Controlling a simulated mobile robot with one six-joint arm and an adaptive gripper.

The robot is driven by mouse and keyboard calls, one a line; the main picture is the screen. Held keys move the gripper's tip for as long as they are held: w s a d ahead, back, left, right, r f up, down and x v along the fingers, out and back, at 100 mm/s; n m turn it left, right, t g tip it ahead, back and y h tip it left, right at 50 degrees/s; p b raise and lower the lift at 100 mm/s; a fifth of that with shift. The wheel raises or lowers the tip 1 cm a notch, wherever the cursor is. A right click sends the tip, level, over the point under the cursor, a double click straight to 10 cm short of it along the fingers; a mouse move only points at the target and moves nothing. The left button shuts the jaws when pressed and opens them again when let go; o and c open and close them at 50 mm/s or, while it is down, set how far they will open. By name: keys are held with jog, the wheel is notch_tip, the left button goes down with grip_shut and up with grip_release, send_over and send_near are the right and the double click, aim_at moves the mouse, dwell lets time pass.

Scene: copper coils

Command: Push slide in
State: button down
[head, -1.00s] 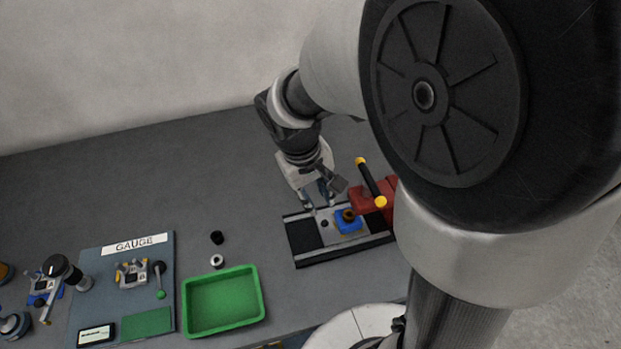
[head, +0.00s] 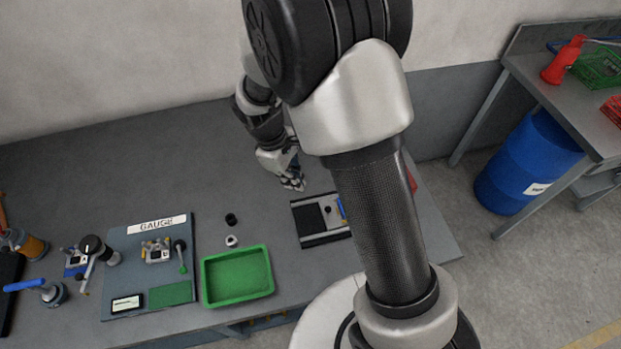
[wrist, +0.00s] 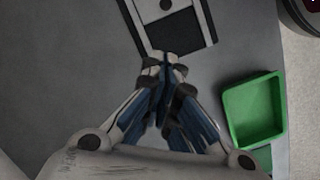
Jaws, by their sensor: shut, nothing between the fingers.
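The slide is a light grey plate with a black knob, set between the rails of a dark fixture (head: 322,240). The slide (head: 333,209) and a bit of a blue part on it show in the head view; my arm hides the fixture's right end. In the wrist view, the slide (wrist: 160,9) is at the top edge, with a bare dark stretch of track between it and the fixture's near end. My gripper (head: 297,186) is shut and empty, just off the fixture's left end. In the wrist view, its fingertips (wrist: 168,62) are close to that end; contact cannot be told.
A green tray (head: 238,302) lies left of the fixture, with a black cylinder (head: 231,219) and a metal ring (head: 232,240) behind it. A gauge board (head: 125,253) is further left. The table behind the fixture is clear. A blue barrel (head: 528,165) stands right, off the table.

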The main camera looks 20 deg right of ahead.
jog(key=shift+n, duration=0.9)
jog(key=x, duration=0.3)
jog(key=b+x, duration=0.1)
jog(key=x, duration=0.3)
jog(key=a+b+x, duration=0.1)
jog(key=x, duration=0.2)
jog(key=shift+f, duration=0.5)
jog(key=d, duration=0.1)
jog(key=s+d, duration=0.1)
jog(key=shift+s+d+f+b, duration=0.15)
jog(key=shift+s+d+b, duration=0.05)
jog(key=shift+d+b, duration=0.15)
jog(key=shift+s+d, duration=0.25)
jog(key=shift+d, duration=0.15)
jog(key=shift+s+d, duration=0.1)
jog(key=shift+d, duration=2)
